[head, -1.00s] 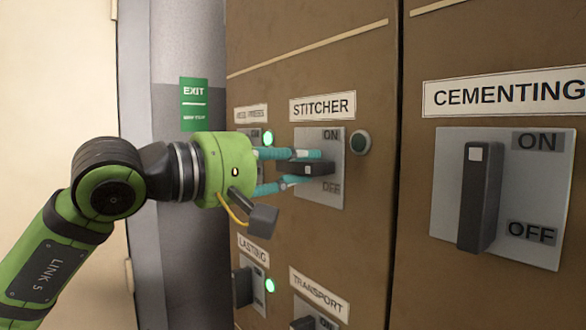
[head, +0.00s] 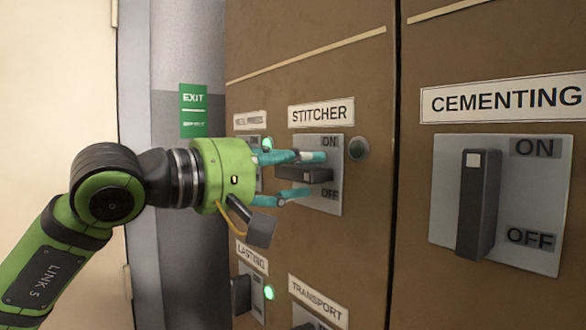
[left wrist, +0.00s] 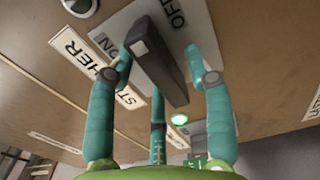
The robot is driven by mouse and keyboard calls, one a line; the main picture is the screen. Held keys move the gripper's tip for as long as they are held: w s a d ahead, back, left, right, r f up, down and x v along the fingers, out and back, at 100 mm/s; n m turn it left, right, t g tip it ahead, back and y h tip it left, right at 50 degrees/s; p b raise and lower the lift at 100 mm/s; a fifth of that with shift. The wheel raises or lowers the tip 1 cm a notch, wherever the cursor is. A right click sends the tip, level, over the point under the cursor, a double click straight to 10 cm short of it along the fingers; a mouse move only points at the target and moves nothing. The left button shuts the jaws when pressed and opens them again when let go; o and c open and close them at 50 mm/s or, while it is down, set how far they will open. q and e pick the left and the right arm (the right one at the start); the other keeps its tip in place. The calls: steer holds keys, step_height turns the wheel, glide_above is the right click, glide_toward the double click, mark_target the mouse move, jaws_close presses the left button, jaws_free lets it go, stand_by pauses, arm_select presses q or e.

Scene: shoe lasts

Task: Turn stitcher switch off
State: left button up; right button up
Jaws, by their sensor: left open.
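The stitcher switch has a dark handle (head: 308,175) on a grey plate (head: 333,205), under the STITCHER label (head: 321,112). The handle lies about level, between the ON and OFF marks. My left gripper (head: 310,174) is open, with teal fingers above and below the handle. In the left wrist view the handle (left wrist: 158,62) stands between the spread fingers of my left gripper (left wrist: 162,66); the left finger is close to it, and I cannot tell if they touch. The round lamp (head: 358,148) beside the plate looks dark. My right gripper is not in view.
The cementing switch (head: 480,200) at the right has its handle upright. The lasting switch (head: 240,294) and the transport switch (head: 305,322) are below. Green lamps glow by the lasting switch (head: 268,292) and behind my fingers (head: 267,144). A green EXIT sign (head: 194,110) is at the left.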

arm_select(q)
steer(key=v, duration=1.2)
